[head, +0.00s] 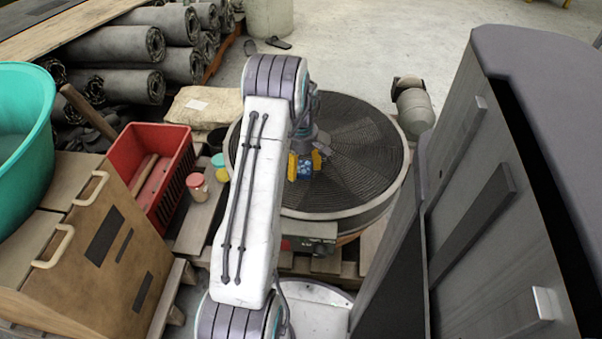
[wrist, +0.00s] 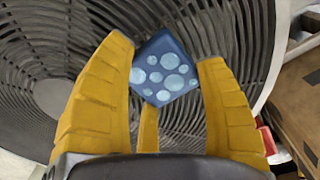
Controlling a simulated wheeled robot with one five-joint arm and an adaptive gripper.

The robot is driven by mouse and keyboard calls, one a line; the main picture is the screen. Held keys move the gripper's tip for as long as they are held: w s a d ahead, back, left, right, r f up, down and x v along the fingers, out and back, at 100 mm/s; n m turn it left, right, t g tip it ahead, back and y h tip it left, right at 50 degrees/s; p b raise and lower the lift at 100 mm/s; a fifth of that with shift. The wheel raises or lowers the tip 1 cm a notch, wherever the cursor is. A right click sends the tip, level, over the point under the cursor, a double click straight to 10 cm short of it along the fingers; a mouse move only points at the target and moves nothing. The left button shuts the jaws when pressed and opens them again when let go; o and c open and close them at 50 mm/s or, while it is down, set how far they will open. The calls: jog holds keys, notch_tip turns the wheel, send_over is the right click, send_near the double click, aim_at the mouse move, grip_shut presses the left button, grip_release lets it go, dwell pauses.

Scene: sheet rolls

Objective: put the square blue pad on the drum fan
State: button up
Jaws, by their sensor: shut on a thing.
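The square blue pad (wrist: 165,68), dark blue with pale round spots, sits between the yellow fingers of my gripper (wrist: 168,75) in the wrist view. My gripper is shut on it. In the head view the pad (head: 304,168) shows small between the yellow fingers of my gripper (head: 305,165). The drum fan (head: 355,150) is a large round drum with a dark ringed grille on top and a pale rim. My gripper and the pad are over the grille, left of its middle. The grille also fills the back of the wrist view (wrist: 230,30). I cannot tell whether the pad touches it.
A red crate (head: 183,145) and two small jars stand left of the fan. A wooden box (head: 130,225) and teal tub (head: 45,110) are at the left. A grey cabinet (head: 490,180) stands close on the right. Rolled sheets (head: 120,45) lie at the back left.

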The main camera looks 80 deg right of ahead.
jog(key=shift+f+b, duration=0.55)
jog(key=shift+f, duration=0.2)
jog(key=o, duration=1.2)
jog(key=shift+o, duration=0.2)
jog(key=shift+r, duration=0.1)
